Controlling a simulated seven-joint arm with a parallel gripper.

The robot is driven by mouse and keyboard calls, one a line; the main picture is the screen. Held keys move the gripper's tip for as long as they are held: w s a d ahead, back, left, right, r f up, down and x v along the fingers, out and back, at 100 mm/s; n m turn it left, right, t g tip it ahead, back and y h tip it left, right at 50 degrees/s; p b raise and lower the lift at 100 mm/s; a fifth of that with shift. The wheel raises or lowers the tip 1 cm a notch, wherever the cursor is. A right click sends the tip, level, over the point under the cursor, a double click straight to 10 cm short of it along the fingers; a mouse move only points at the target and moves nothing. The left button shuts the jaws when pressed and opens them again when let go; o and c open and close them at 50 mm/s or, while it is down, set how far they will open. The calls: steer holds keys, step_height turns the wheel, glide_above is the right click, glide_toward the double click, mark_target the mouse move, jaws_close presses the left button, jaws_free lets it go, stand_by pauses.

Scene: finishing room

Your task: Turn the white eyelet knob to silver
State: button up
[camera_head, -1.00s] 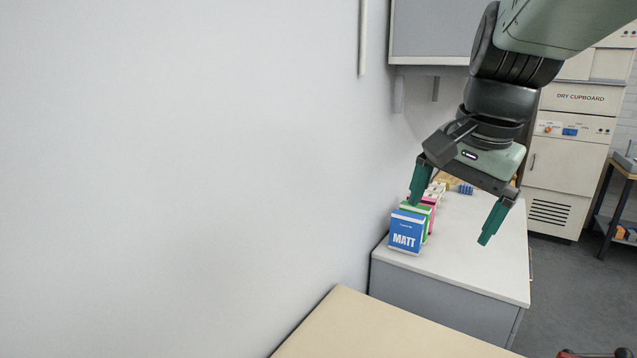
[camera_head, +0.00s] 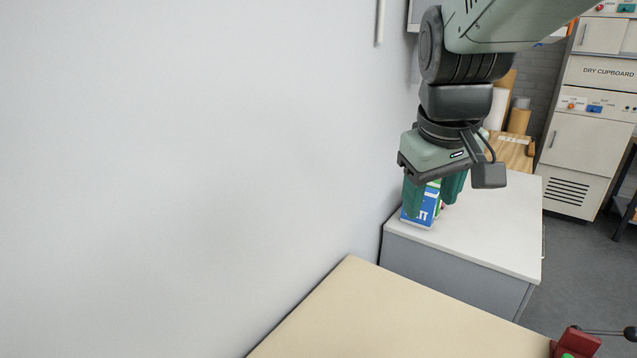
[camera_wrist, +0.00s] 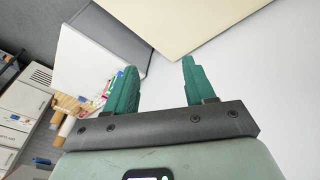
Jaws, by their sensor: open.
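I cannot make out a white eyelet knob or a silver mark in either view. My gripper (camera_head: 431,209) hangs in front of the blue MATT box (camera_head: 421,210) in the head view, with its two teal fingers hiding most of it. In the wrist view my gripper (camera_wrist: 159,64) has its fingers wide apart with nothing between them.
A white-topped grey cabinet (camera_head: 490,225) stands by the wall, holding the boxes. A bare beige tabletop (camera_head: 400,320) is in front. A red device (camera_head: 577,345) with a green spot and black rod shows lower right. A dry cupboard (camera_head: 580,150) stands behind.

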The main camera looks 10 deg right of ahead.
steer(key=w+d+f+g, duration=0.1)
steer(key=d+f+g, duration=0.1)
steer(key=d+f, duration=0.6)
steer(key=d+f+g, duration=0.2)
steer(key=d+f, duration=0.2)
steer(key=d, duration=0.8)
steer(key=s+d+f+n+g, duration=0.1)
steer(key=s+d+f+g, duration=0.1)
steer(key=s+d+f, duration=0.45)
steer(key=s+d+f+n+g, duration=0.1)
steer(key=s+d+f+g, duration=0.15)
steer(key=d+f, duration=0.6)
steer(key=shift+t, duration=0.35)
steer(key=x, duration=0.7)
steer(key=a+x, duration=0.1)
steer(key=x, duration=0.3)
steer(key=shift+s+f, duration=0.1)
steer(key=shift+s, duration=0.3)
jaws_close()
